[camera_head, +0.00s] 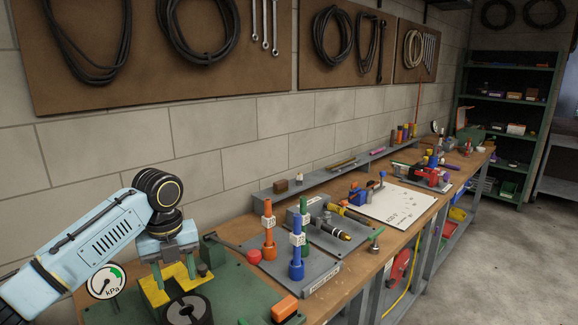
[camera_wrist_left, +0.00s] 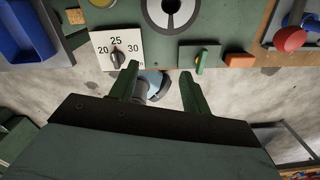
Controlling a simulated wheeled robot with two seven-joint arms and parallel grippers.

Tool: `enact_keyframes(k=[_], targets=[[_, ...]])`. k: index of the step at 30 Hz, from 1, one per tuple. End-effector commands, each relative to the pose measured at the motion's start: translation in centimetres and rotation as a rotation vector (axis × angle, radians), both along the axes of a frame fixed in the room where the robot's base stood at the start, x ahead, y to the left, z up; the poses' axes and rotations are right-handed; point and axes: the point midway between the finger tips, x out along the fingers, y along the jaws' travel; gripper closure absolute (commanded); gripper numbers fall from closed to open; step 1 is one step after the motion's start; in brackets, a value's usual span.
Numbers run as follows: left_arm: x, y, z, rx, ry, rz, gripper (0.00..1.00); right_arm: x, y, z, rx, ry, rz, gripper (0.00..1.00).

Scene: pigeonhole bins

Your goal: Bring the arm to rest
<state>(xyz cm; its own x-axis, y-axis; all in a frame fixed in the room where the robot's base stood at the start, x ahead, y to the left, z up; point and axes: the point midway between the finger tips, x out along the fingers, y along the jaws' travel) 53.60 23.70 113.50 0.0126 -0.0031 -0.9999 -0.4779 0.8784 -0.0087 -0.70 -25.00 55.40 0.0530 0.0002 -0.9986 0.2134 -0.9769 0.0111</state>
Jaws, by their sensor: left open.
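My left arm (camera_head: 105,245) comes in from the left in the head view. Its left gripper (camera_head: 175,270) points down over the near end of the workbench, above a yellow part and a dark slotted round piece (camera_head: 187,311). In the left wrist view the two green fingers of the left gripper (camera_wrist_left: 158,88) stand apart with nothing held between them. Whether the fingertips touch anything below is hard to tell in the head view. My right gripper is in neither view.
A kPa gauge (camera_head: 106,282) stands close beside the arm. Orange and blue posts stand on a grey plate (camera_head: 310,270) to the right. The wrist view shows a numbered dial plate (camera_wrist_left: 117,48), a blue bin (camera_wrist_left: 22,32) and an orange block (camera_wrist_left: 240,60). Floor at right is clear.

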Motion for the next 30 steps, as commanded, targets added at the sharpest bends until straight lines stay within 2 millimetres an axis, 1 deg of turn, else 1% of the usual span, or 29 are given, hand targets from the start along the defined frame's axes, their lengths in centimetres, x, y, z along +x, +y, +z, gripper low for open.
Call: enact_keyframes(k=[1,2,4,5,9,11,13,17,18,20,22,25,27,29,30], targets=[[-0.4,-0.7,-1.1,-0.008,-0.001,0.019,0.52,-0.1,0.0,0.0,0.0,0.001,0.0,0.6],[-0.7,-1.0,-1.6,-0.009,-0.002,0.035,0.52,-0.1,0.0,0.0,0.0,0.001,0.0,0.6],[-1.3,-1.8,-2.9,-0.016,-0.006,0.074,0.52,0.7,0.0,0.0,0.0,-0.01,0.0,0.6],[-1.6,-2.2,-3.5,-0.019,-0.006,0.091,0.52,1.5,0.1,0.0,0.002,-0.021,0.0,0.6],[-3.3,-4.1,-6.4,-0.043,-0.015,0.189,0.52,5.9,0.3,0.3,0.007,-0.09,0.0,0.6],[-4.2,-5.0,-7.8,-0.059,-0.017,0.243,0.52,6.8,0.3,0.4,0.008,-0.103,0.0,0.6],[-5.7,-6.2,-9.6,-0.083,-0.019,0.322,0.52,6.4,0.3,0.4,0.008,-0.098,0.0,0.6],[-9.1,-8.4,-13.0,-0.146,-0.024,0.528,0.52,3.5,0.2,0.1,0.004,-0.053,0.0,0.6],[-10.3,-9.0,-13.9,-0.17,-0.025,0.6,0.52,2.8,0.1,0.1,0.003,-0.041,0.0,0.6],[-12.0,-9.7,-15.0,-0.203,-0.025,0.717,0.52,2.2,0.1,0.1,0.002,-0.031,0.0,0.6],[-14.0,-10.2,-16.2,-0.242,-0.021,0.859,0.52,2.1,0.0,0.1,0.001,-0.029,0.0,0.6],[-16.8,-10.5,-17.4,-0.292,-0.012,1.077,0.52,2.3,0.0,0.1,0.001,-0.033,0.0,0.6],[-18.9,-10.3,-18.1,-0.323,-0.005,1.239,0.52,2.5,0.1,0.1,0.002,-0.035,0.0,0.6],[-20.6,-9.9,-18.5,-0.346,-0.001,1.383,0.52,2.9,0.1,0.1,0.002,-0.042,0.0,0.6],[-21.8,-9.5,-18.7,-0.36,0.001,1.481,0.52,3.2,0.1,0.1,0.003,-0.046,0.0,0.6]])
